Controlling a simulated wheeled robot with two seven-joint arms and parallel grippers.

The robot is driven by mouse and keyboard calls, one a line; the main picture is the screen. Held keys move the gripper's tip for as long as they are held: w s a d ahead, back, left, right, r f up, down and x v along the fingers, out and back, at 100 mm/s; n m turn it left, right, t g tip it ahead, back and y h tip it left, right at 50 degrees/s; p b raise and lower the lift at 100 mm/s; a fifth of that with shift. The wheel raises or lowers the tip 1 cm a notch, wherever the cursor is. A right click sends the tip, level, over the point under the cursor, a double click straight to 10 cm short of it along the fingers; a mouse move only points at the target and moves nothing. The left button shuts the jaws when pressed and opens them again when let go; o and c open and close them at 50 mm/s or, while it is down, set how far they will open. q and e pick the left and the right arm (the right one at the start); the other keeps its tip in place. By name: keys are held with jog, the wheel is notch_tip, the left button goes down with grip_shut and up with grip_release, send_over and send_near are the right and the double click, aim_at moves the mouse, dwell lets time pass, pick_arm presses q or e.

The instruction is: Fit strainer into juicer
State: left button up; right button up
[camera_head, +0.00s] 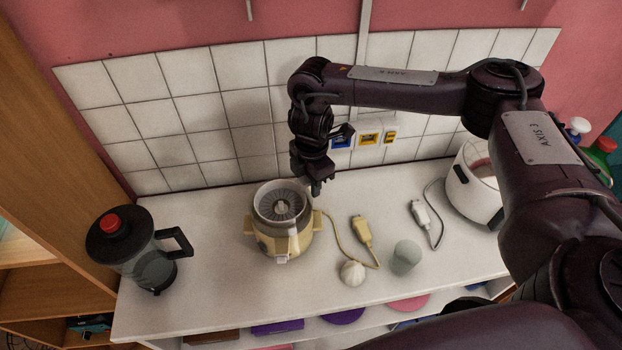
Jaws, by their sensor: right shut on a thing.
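The cream juicer (282,243) stands on the white counter, left of centre. The round grey strainer (281,203), with a ribbed inside, shows at the juicer's open top. Its lower part is hidden, so I cannot tell how fully it is seated. My right gripper (316,188) reaches down from behind at the strainer's right rim and is shut on the strainer; the fingertip contact is small and dark. My left gripper is not in view.
A dark blender jug with a red knob (134,249) stands at left. A garlic bulb (352,273), a grey-green cup (405,257) and a yellow plug (361,231) lie right of the juicer. A white appliance (469,190) stands at right. The tiled wall (190,110) closes the back.

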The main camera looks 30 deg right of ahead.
jog(key=shift+f+b, duration=0.3)
jog(key=shift+f, duration=0.55)
dwell(0.3)
jog(key=o, duration=1.1)
jog(key=shift+c, duration=0.2)
jog(key=shift+r, duration=0.15)
jog(key=shift+r+p, duration=3.45)
jog(key=shift+r, duration=0.5)
